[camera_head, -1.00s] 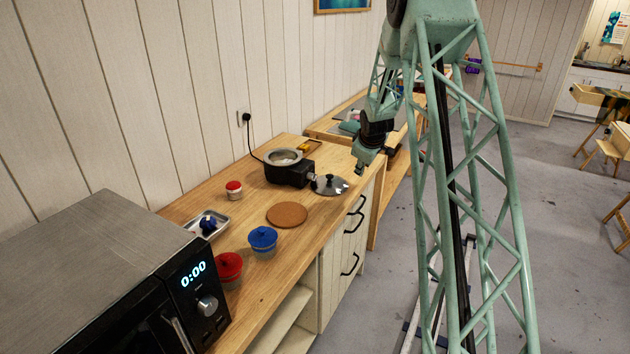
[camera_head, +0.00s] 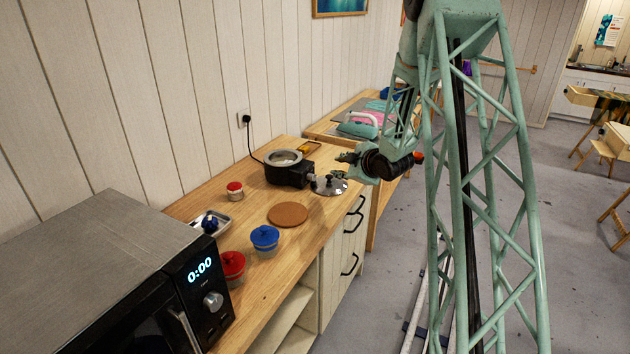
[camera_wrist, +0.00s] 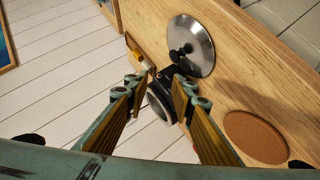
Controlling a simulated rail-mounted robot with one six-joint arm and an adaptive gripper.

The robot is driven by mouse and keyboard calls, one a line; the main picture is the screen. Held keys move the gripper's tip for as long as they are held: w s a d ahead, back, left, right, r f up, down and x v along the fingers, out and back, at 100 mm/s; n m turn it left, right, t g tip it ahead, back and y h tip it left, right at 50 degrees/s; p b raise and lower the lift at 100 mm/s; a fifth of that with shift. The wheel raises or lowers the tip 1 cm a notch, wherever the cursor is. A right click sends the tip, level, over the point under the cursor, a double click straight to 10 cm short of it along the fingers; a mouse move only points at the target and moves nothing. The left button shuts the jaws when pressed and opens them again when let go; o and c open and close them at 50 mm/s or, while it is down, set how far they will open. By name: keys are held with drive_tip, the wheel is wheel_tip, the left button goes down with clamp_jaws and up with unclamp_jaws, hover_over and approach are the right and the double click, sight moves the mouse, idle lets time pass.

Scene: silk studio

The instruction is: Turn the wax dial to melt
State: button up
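The wax pot (camera_head: 284,174) is a black-bodied heater with a pale round rim, standing uncovered on the wooden counter. A small grey part, likely the dial, sits on its right side in the head view, too small to read its setting. My gripper (camera_head: 347,158) is to the right of the pot, above the silver lid, and points left towards the pot. In the wrist view my gripper (camera_wrist: 160,90) is open and empty, and the pot (camera_wrist: 160,106) shows between and beyond the fingers, partly hidden by them. I see no contact with the dial.
The silver lid (camera_head: 330,185) lies close to the pot. A brown round mat (camera_head: 288,214), blue jar (camera_head: 265,239), red jar (camera_head: 232,266), small red-lidded jar (camera_head: 235,191), metal tray (camera_head: 222,217) and microwave (camera_head: 120,270) share the counter. A cord runs to the wall socket.

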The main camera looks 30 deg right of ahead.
sight(313, 178)
drive_tip(key=f+y, duration=0.1)
drive_tip(key=s+a+f+n+t+y, duration=0.1)
drive_tip(key=f, duration=0.1)
drive_tip(key=s+a+f+n+t+y, duration=0.1)
drive_tip(key=f, duration=0.1)
drive_tip(key=shift+f, duration=0.2)
drive_tip(key=shift+s+a+f+n+t+y, duration=0.1)
drive_tip(key=shift+s+f+n+t+y, duration=0.2)
drive_tip(key=shift+s+f+t+y, duration=0.15)
drive_tip(key=shift+w+f, duration=0.1)
drive_tip(key=shift+w, duration=0.05)
idle(0.4)
drive_tip(key=shift+x, duration=6.8)
drive_tip(key=shift+c, duration=0.7)
drive_tip(key=c, duration=0.4)
